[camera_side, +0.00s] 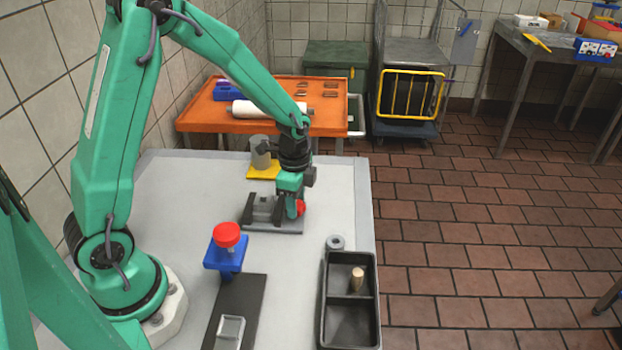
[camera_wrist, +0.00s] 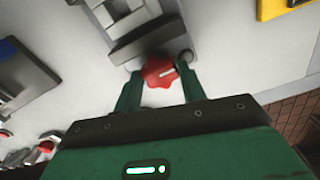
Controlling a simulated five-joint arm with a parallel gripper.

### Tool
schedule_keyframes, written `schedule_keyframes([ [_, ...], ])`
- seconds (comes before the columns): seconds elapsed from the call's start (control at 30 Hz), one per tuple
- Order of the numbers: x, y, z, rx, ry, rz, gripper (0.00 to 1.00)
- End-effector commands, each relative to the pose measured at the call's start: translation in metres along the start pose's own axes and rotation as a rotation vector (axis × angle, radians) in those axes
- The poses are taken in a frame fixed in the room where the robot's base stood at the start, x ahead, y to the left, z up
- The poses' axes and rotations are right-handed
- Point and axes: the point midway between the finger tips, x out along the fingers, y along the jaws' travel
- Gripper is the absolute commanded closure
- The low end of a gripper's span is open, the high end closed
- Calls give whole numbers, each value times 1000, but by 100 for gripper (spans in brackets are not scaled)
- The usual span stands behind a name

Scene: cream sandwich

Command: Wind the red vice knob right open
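The red vice knob (camera_side: 300,207) is at the near right end of the grey vice (camera_side: 265,213) on the white table. In the wrist view the knob (camera_wrist: 160,72) is a lobed red disc with a pale mark, in front of the vice body (camera_wrist: 140,48). My gripper (camera_side: 293,200) is down at the knob.
A blue stand with a red top (camera_side: 227,238) is left in front of the vice. A black divided tray (camera_side: 327,320) holds a tan peg (camera_side: 357,278); a grey ring (camera_side: 335,242) lies behind it. A grey cylinder (camera_side: 261,150) by a yellow pad (camera_side: 262,173) is behind the vice.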

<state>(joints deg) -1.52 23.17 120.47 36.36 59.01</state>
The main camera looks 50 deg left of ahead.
Motion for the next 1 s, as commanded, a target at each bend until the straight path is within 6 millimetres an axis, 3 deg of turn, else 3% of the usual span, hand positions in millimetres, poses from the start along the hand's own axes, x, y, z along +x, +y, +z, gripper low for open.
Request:
schedule_keyframes([
  [0.47,0,0,0,-54,0,0,82],
  [1.0,-1,0,0,-441,0,0,82],
])
